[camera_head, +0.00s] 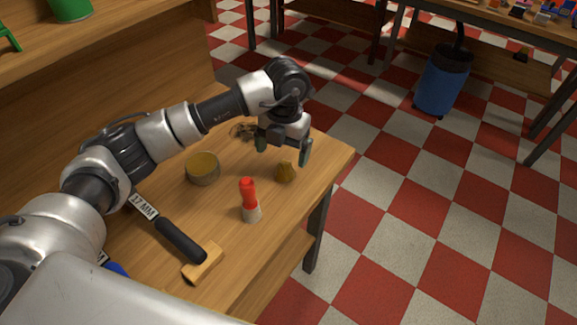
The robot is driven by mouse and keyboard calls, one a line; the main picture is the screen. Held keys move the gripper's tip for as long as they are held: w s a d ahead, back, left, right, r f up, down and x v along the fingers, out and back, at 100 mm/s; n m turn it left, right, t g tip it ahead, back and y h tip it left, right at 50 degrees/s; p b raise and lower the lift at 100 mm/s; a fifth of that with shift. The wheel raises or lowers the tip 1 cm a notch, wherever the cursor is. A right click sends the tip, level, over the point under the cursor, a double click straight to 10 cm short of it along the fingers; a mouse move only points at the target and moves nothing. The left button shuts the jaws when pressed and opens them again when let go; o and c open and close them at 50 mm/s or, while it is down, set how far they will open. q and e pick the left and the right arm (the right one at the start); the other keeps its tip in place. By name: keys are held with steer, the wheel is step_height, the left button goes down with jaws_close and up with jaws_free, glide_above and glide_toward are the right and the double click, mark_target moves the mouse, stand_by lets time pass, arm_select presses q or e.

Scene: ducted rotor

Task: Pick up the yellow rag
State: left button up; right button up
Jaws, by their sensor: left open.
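A small, peaked, crumpled yellow-brown thing, which looks like the yellow rag (285,171), sits on the wooden table near its right edge. My left gripper (284,150) points down just above and behind it, with its fingers apart. Nothing shows between the fingers. The rag looks apart from the fingertips, though the exact height gap is hard to tell. My right gripper is not in view.
On the wooden table (270,243), a red-topped bottle (249,198) stands just in front of the rag. A round yellow-topped tin (203,168) stands to the left. A black-handled tool (180,240) lies nearer. A blue bin (443,82) stands on the checkered floor.

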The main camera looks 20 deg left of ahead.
mark_target(285, 162)
arm_select(q)
steer(key=shift+w+d+f, duration=0.15)
steer(key=shift+f, duration=0.55)
step_height(285, 162, down, 5)
steer(key=shift+p, duration=0.65)
steer(key=c, duration=1)
steer(key=shift+r, duration=0.1)
steer(key=shift+r, duration=0.55)
step_height(285, 162, up, 3)
steer(key=shift+f+b, duration=0.1)
steer(key=shift+b, duration=0.45)
steer(key=s+d+r+b, duration=0.1)
steer(key=s+d+r, duration=0.2)
steer(key=d+r, duration=0.4)
steer(key=shift+s+d+b, duration=0.35)
steer(key=shift+d+b, duration=0.05)
steer(key=shift+d, duration=1.65)
